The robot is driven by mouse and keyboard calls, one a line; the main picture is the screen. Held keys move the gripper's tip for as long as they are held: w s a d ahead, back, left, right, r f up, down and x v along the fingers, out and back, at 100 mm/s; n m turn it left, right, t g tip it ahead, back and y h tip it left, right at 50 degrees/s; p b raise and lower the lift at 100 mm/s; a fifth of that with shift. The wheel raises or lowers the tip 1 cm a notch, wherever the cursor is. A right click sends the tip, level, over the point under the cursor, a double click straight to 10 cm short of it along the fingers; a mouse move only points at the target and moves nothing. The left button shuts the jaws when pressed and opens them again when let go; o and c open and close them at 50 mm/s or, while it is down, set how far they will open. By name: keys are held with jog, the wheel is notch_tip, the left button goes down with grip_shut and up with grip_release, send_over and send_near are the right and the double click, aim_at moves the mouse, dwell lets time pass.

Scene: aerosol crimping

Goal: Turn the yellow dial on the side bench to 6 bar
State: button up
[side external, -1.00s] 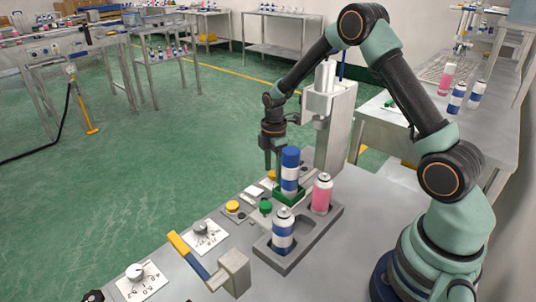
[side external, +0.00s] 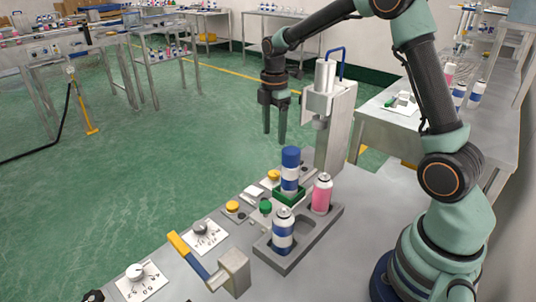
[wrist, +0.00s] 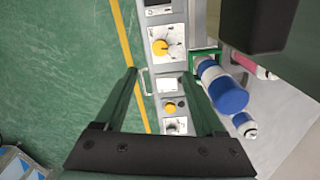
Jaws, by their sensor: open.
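A round yellow dial (wrist: 160,47) sits on a white marked plate in the wrist view, at the upper middle. Its scale is too small to read. In the side view a yellow knob (side external: 274,174), which looks like the same dial, shows behind the blue-capped can and is partly hidden. My gripper (side external: 274,138) is open and empty, fingers pointing down, in the air above and apart from the knob. In the wrist view my gripper's fingers (wrist: 160,75) spread on both sides of the bench's row of controls, short of the dial.
The blue-capped can (side external: 290,168) stands in a green holder close to the knob. A pink can (side external: 322,193) and another blue-and-white can (side external: 283,230) stand in a grey rack. A crimping press (side external: 334,110) rises behind. A yellow button (side external: 232,207) and grey dial (side external: 200,228) are nearer.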

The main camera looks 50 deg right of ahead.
notch_tip(320, 180, up, 17)
jog(key=s+a+m, duration=0.1)
jog(key=s+m, duration=0.1)
jog(key=shift+a+t, duration=0.3)
jog(key=shift+t, duration=0.1)
dwell(0.3)
jog(key=n, duration=0.6)
send_over(275, 172)
notch_tip(275, 172, down, 18)
jog(key=shift+g, duration=0.4)
notch_tip(275, 172, down, 12)
jog(key=shift+w+r, duration=0.1)
grip_shut()
